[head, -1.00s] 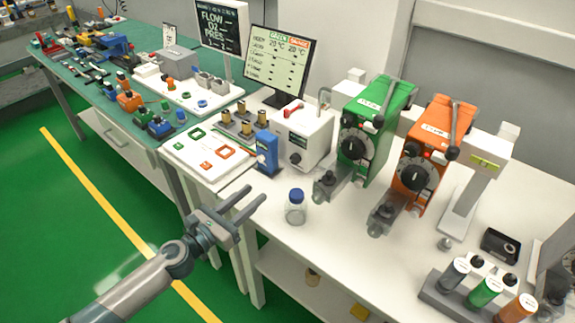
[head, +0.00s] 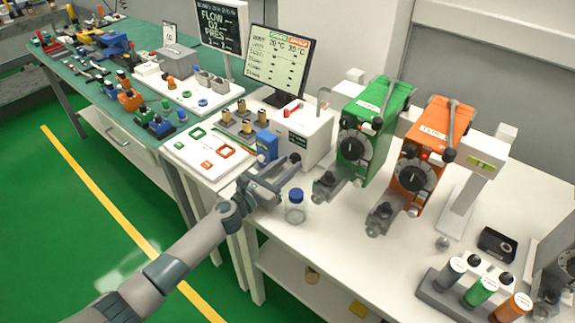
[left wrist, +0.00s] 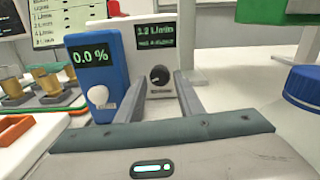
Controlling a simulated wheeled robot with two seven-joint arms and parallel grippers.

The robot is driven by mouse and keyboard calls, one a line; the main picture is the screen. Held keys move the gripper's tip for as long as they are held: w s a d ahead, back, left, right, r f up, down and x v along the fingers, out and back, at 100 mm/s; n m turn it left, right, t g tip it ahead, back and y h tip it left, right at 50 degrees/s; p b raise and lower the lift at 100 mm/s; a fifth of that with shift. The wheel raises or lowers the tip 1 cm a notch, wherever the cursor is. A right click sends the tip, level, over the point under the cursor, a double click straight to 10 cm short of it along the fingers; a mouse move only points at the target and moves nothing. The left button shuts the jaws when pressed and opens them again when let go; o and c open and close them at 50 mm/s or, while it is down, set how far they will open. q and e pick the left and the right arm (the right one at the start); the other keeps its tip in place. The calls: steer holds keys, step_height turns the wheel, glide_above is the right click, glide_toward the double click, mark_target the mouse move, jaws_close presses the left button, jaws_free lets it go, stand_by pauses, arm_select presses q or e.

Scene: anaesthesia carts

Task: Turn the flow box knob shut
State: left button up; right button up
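The flow box (head: 309,133) is a white box on the bench, left of the green vaporizer-like unit. In the left wrist view the flow box (left wrist: 155,38) shows a green-lit display reading about 1.2 L/min. Its round dark knob (left wrist: 159,76) sits below the display, with a light mark on it. My left gripper (head: 279,168) is in front of the box, fingers open. In the left wrist view the fingers of my left gripper (left wrist: 161,97) lie either side of the knob; I cannot tell whether they touch it. My right gripper is not in view.
A blue box (left wrist: 91,78) reading 0.0 % stands close left of the fingers. A blue-capped bottle (head: 295,207) stands just right of the gripper. The green unit (head: 366,130) and orange unit (head: 425,155) are further right. A monitor (head: 281,57) stands behind.

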arm_select(q)
steer(key=shift+w+d, duration=0.2)
steer(key=shift+w, duration=0.05)
steer(key=c, duration=0.8)
steer(key=m, duration=0.5)
steer(key=shift+m, duration=0.4)
steer(key=o, duration=0.8)
